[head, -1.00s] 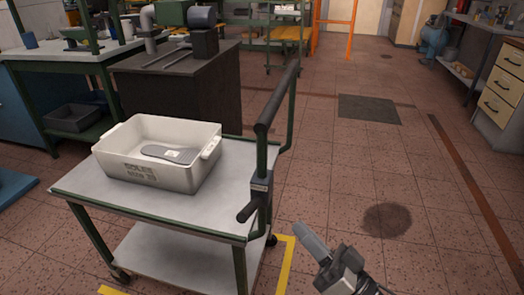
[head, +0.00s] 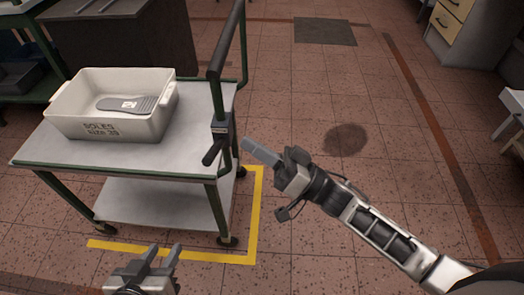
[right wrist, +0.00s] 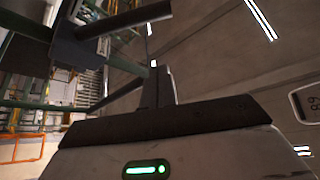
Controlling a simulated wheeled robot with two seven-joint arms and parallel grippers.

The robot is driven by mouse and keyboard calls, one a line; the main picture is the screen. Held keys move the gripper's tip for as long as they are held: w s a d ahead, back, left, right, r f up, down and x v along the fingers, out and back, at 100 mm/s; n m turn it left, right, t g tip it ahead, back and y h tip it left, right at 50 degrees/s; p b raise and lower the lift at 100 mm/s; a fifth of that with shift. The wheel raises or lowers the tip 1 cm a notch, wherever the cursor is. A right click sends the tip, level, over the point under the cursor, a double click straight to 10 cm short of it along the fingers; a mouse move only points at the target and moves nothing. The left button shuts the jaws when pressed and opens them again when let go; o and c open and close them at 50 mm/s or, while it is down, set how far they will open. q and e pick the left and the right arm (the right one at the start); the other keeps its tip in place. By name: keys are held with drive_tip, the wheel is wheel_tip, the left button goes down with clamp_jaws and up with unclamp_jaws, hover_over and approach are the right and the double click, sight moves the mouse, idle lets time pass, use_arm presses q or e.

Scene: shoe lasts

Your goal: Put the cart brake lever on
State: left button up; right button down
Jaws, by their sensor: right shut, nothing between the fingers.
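The cart brake lever (head: 213,152) is a short dark lever with a rounded grip. It angles down and left from a grey bracket (head: 221,127) on the cart's handle post. My right gripper (head: 250,145) is shut and empty, just right of the bracket and lever, with a small gap seeming to lie between. In the right wrist view my shut fingers (right wrist: 156,85) point up, and a dark bar (right wrist: 125,19), probably the lever, runs out from a dark block at top left. My left gripper (head: 165,252) is open and empty at the bottom, in front of the cart.
The cart (head: 80,155) has green legs, castors and a tall dark push handle (head: 226,40). A white bin (head: 85,125) marked SOLES holds a grey sole (head: 125,104). Yellow floor tape (head: 255,210) borders the cart. Open floor lies to the right.

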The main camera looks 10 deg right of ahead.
sight(215, 150)
drive_tip(key=x, duration=0.6)
drive_tip(key=f, duration=0.1)
drive_tip(key=s+a+f, duration=0.1)
drive_tip(key=f, duration=0.1)
drive_tip(key=shift+s+a+f, duration=0.15)
drive_tip(key=shift+s+f, duration=0.1)
drive_tip(key=shift+s, duration=0.1)
drive_tip(key=shift+f, duration=0.1)
drive_tip(key=shift+s+f+n+g+y+b, duration=0.15)
drive_tip(key=shift+n+g+y+b, duration=0.15)
drive_tip(key=shift+n+b, duration=0.15)
